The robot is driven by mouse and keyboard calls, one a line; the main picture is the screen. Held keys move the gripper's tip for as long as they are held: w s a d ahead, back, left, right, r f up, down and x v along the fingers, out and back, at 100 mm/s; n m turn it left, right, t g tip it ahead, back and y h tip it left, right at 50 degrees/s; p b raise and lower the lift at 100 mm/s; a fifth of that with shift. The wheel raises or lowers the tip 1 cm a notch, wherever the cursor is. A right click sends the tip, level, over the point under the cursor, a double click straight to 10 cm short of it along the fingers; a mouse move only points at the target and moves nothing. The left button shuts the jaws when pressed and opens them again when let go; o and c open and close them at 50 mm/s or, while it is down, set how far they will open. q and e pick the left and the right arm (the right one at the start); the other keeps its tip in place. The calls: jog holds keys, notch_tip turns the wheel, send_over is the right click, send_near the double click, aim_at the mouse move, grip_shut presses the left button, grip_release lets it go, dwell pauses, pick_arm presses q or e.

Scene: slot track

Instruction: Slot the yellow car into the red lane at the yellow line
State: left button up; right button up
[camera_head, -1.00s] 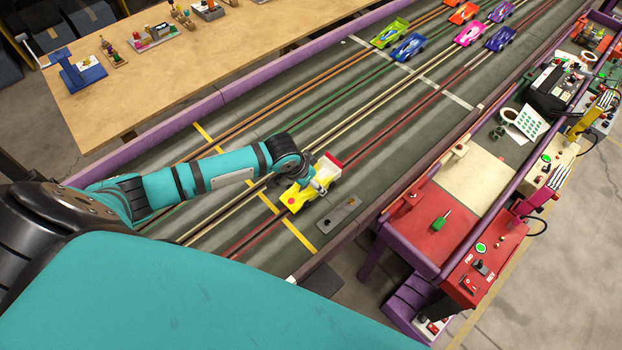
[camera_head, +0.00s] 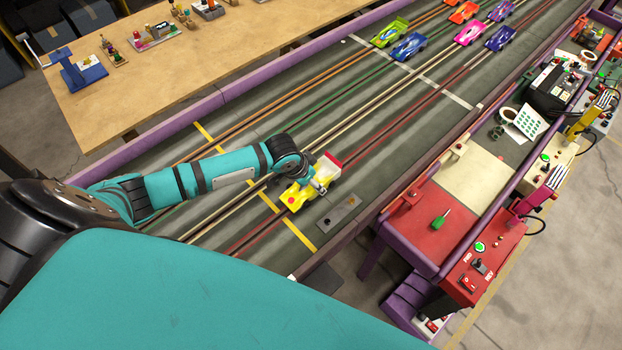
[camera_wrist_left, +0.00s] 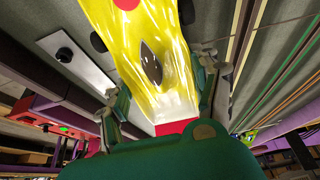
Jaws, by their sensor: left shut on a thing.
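The yellow car (camera_head: 298,196), with a white rear part and a red back end, is over the red lane (camera_head: 268,230) close to the yellow line (camera_head: 300,236). My left gripper (camera_head: 308,180) is shut on it from above, with a finger on each side of the body. In the left wrist view the yellow car (camera_wrist_left: 150,55) fills the upper middle, between the fingertips of the gripper (camera_wrist_left: 165,92). I cannot tell whether its underside sits in the slot. My right gripper is not in view.
A small grey metal plate (camera_head: 338,210) lies on the track right of the car. Several other cars, such as the blue one (camera_head: 408,47), stand farther up. A red control table (camera_head: 440,215) borders the track on the right.

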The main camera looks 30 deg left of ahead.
pick_arm(q)
jog(key=shift+r, duration=0.1)
dwell(0.3)
jog(key=shift+p, duration=0.4)
jog(key=shift+f+b, duration=0.7)
jog(key=shift+f, duration=0.55)
jog(key=o, duration=1.4)
jog(key=v, duration=1.2)
jog(key=shift+r, duration=0.1)
